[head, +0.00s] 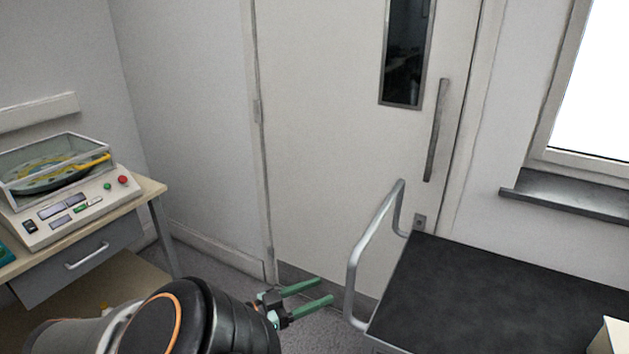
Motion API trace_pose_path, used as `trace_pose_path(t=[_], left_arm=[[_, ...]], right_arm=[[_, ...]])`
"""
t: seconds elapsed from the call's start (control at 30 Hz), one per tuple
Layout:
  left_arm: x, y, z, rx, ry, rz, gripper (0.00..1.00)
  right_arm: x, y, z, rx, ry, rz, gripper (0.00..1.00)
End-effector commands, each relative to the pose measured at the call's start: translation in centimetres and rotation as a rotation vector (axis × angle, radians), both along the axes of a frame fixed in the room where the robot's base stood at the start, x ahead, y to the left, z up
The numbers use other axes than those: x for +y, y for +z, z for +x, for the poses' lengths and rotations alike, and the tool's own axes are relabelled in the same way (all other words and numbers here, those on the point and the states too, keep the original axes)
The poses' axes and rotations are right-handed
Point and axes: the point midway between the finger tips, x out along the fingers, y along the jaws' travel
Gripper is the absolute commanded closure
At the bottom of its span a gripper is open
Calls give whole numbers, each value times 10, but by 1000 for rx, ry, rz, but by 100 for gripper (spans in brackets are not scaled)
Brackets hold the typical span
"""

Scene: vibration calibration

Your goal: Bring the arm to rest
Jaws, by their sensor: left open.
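My left arm (180,318) comes in from the lower left, dark with an orange ring. My left gripper (317,292) is at its end, with two green fingers spread apart and pointing right. It is open, with nothing between the fingers. It is over the grey floor, left of the trolley's metal handle and apart from it in the picture. My right gripper is not in view.
A trolley (490,290) with a black top and metal handle (352,270) stands at right. A bench (150,190) at left bears a calibration device (85,207) with a clear cover. A closed door (330,150) is behind.

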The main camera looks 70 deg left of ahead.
Motion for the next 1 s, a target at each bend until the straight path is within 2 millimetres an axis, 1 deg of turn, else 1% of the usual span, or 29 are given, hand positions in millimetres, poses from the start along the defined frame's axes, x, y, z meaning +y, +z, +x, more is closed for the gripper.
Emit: trace_pose_path(t=[0.6, 0.67, 0.73, 0.77, 0.87, 0.9, 0.97, 1.0], left_arm=[[0, 0, -1, 0, 0, 0, 42], [-2, -3, -1, 7, 1, -2, 42], [-11, -13, -1, 37, 6, -9, 42], [-17, -21, 0, 59, 8, -15, 42], [-54, -59, 2, 173, 13, -33, 42], [-75, -77, 4, 233, 9, -43, 42], [-112, -102, 6, 326, -8, -51, 42], [-140, -117, 9, 384, -27, -55, 42]], right_arm=[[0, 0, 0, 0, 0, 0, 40], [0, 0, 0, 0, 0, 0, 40], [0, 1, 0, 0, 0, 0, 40], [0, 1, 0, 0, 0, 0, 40], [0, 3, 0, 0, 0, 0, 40], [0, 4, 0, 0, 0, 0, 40], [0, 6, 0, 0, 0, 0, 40], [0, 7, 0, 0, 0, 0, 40]])
